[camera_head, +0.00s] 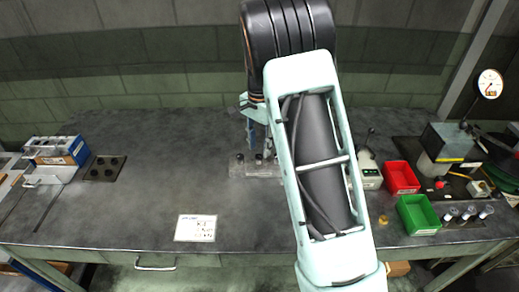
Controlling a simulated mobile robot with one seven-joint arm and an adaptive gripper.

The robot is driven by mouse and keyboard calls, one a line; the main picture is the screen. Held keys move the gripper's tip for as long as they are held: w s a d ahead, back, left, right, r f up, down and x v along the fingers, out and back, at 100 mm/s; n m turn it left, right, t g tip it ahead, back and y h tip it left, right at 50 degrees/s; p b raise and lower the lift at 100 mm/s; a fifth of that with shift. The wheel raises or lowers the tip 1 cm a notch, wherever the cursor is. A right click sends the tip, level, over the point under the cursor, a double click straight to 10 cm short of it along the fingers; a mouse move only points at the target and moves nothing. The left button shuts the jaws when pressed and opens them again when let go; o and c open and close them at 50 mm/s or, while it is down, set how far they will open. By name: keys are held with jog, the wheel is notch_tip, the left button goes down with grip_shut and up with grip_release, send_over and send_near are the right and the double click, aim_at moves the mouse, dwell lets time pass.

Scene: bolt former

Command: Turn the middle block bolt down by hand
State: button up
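A grey metal block (237,170) sits on the workbench near the middle, partly hidden behind my arm. Two small dark bolt heads show on top of it, one at the left (239,157) and one further right (258,157). The right part of the block is covered by my arm, so I cannot tell for sure which bolt is the middle one. My gripper (259,148) points down over the block. It is small and mostly hidden by my arm. I cannot tell whether its fingers touch a bolt or whether they are open or shut.
A white printed card (195,228) lies at the front. A red bin (401,177) and a green bin (418,214) stand at the right, near a machine with a dial gauge (490,84). A dark pad (104,168) lies at the left.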

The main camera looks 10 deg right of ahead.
aim_at(260, 155)
notch_tip(260, 155, up, 10)
dwell(0.3)
